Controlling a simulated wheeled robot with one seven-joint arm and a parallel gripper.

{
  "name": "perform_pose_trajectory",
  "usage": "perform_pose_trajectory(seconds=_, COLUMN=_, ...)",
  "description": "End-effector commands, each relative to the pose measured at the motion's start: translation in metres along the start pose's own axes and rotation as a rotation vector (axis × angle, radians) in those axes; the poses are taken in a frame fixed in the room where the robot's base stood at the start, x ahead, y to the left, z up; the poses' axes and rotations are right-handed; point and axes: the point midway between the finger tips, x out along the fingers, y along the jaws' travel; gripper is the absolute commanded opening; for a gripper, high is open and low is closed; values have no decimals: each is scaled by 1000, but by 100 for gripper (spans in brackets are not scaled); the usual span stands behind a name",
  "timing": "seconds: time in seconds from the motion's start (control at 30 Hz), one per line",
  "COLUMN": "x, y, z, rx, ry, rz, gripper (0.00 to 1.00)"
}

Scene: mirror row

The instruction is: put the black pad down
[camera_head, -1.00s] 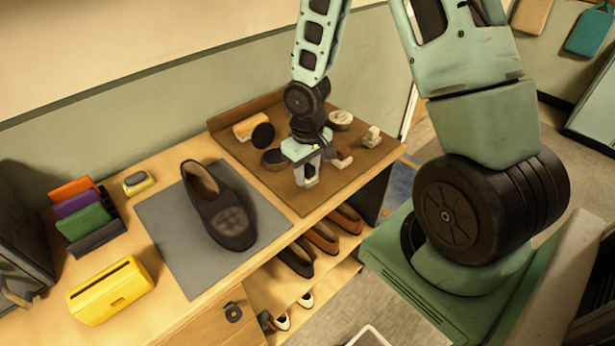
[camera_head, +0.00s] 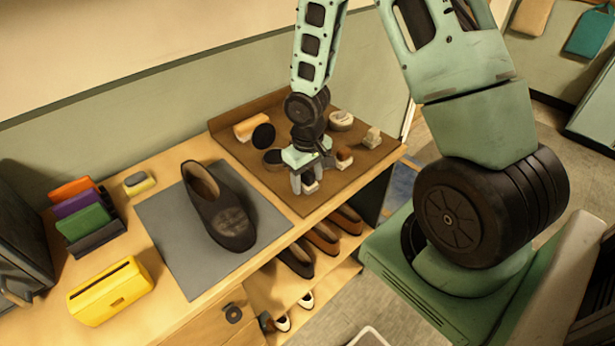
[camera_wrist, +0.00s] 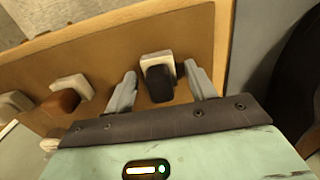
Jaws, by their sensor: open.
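The black pad (camera_wrist: 159,84) is joined to or resting against a pale block (camera_wrist: 157,62) in the wrist view. Both are on the brown tray (camera_wrist: 215,35). My gripper (camera_wrist: 162,86) is open, with one grey finger on each side of the pad and a gap on both sides. In the head view my gripper (camera_head: 311,180) is low over the front part of the tray (camera_head: 345,183). There the pale block (camera_head: 311,187) shows by the fingers, and the pad is mostly hidden.
A cream block (camera_head: 372,138), a brown-and-white piece (camera_head: 344,158), a dark round tin (camera_head: 273,159) and a wooden brush (camera_head: 250,126) also lie on the tray. Left of it, a dark shoe (camera_head: 222,208) stands on a grey mat (camera_head: 165,228). A yellow box (camera_head: 110,290) is farther left.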

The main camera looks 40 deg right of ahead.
Motion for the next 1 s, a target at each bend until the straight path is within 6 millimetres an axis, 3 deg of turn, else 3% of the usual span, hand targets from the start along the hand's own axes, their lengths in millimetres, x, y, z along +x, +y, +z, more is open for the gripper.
perform_pose_trajectory(seconds=0.5, x=-96, y=1, z=0, rx=3, ry=4, rz=1, gripper=55)
perform_pose_trajectory(seconds=0.77, x=-121, y=-3, z=0, rx=-6, ry=1, rz=1, gripper=55)
perform_pose_trajectory(seconds=0.87, x=-131, y=-22, z=3, rx=-47, ry=3, rz=4, gripper=55)
perform_pose_trajectory(seconds=1.0, x=-155, y=-81, z=20, rx=-176, ry=9, rz=8, gripper=55)
